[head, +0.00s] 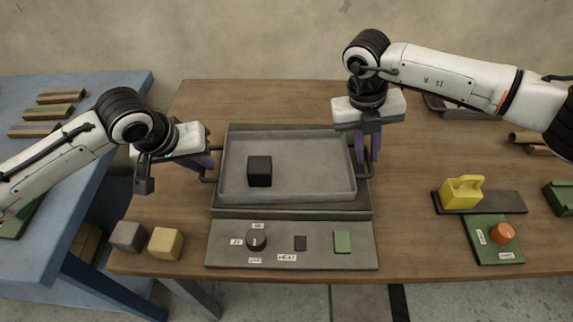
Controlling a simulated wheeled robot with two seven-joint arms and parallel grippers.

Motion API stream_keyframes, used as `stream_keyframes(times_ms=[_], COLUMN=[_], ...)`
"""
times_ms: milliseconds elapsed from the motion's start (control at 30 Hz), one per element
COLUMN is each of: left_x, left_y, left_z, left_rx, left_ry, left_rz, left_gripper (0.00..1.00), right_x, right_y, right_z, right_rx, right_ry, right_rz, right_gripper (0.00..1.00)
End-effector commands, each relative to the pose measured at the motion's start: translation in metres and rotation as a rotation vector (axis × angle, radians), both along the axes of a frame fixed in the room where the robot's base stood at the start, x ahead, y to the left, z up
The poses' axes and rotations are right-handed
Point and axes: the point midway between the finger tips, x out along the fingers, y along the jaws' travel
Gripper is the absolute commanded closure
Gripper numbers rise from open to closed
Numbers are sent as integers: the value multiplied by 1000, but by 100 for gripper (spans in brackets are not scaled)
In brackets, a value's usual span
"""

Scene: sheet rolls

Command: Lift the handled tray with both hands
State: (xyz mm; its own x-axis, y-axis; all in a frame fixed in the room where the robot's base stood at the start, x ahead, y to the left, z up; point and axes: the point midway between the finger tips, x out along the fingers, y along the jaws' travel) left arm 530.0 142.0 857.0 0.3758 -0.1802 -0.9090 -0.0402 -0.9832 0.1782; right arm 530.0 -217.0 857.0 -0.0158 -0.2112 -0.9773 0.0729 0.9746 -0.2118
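The grey handled tray (310,165) sits level on a dark heating unit in the middle of the table. A black cube (260,171) lies in its left part. The tray has a dark handle at its left end (207,172) and another at its right end (364,163). My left gripper (209,163) is at the left handle, its purple fingers angled and partly hidden by its own body. I cannot tell whether it is shut. My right gripper (368,158) points down at the right handle, its two purple fingers apart with a gap between them.
The unit's front panel (320,258) has a knob (256,240) and a green button (342,242). Two blocks (146,240) stand front left. A yellow handled block (462,192) and a red button (502,233) are on the right. A blue table (95,185) adjoins at left.

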Motion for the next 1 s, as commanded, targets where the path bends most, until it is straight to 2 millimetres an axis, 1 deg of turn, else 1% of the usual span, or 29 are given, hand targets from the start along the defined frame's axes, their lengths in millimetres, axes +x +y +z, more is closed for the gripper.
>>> stream_keyframes(times_ms=[33,67,100,1000], left_x=[0,0,0,0], left_y=[0,0,0,0], left_z=[0,0,0,1], left_rx=[0,0,0,0], left_ry=[0,0,0,0], left_rz=[0,0,0,0], left_gripper=[94,99,100,100], right_x=[0,0,0,0], right_y=[0,0,0,0], right_z=[0,0,0,1], right_rx=[0,0,0,0], right_ry=[0,0,0,0], right_rz=[0,0,0,0], right_gripper=[95,100,100,100])
